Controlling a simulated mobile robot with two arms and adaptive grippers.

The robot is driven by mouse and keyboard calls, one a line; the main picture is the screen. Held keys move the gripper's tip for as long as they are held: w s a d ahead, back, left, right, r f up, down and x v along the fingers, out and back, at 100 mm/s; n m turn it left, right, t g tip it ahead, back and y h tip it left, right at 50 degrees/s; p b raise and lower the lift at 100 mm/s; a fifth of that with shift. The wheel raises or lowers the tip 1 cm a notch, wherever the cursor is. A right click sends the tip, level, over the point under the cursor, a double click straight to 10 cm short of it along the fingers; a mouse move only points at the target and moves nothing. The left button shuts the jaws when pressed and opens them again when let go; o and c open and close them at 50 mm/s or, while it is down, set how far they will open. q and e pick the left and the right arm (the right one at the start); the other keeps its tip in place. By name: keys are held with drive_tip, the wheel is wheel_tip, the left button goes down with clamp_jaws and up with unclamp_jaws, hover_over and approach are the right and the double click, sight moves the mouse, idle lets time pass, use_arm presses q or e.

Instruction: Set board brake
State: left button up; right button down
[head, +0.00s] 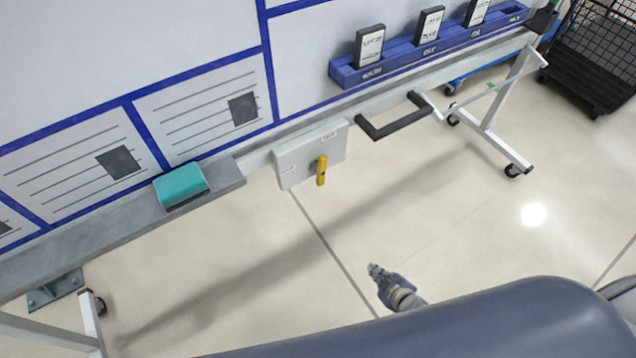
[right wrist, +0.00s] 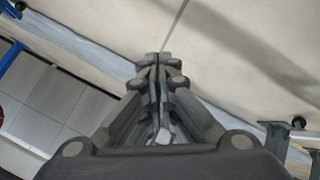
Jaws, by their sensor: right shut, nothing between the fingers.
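The wheeled whiteboard (head: 310,45) stands across the back of the head view. A light grey box plate (head: 297,165) hangs under its lower rail, with a yellow lever (head: 321,170) on its front, pointing down. My right gripper (head: 373,268) is shut and empty, in front of the board, below and right of the lever in the picture and apart from it. In the right wrist view its closed fingers (right wrist: 158,60) point at the floor and the board's lower rail; the lever does not show there. My left gripper is not in view.
A black U-shaped handle (head: 395,120) sticks out right of the plate. A teal eraser (head: 181,185) lies on the grey ledge. A blue rack (head: 400,58) holds black markers or cards. Board legs with casters (head: 512,170) stand at both sides. A black wire cart (head: 600,50) is at top right. The floor between is clear.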

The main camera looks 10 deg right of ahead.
drive_tip(key=w+a+r+n+t+y+b, duration=0.2)
drive_tip(key=w+r+n+t+b, duration=0.15)
drive_tip(key=w+r, duration=0.5)
drive_tip(key=n+t+y+b, duration=0.25)
drive_tip(key=n+y, duration=0.25)
drive_tip(key=n, duration=0.3)
approach(318, 175)
drive_tip(key=s+f, duration=0.2)
drive_tip(key=s, duration=0.1)
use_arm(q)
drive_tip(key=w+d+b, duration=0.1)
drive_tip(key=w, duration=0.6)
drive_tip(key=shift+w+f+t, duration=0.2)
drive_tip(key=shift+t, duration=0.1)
use_arm(e)
wheel_tip(318, 175, up, 6)
drive_tip(key=a+n+g+y, duration=0.1)
drive_tip(key=a+n+y, duration=0.2)
drive_tip(key=n, duration=0.1)
drive_tip(key=shift+s, duration=0.2)
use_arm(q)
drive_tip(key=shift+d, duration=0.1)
use_arm(e)
drive_tip(key=shift+w, duration=0.1)
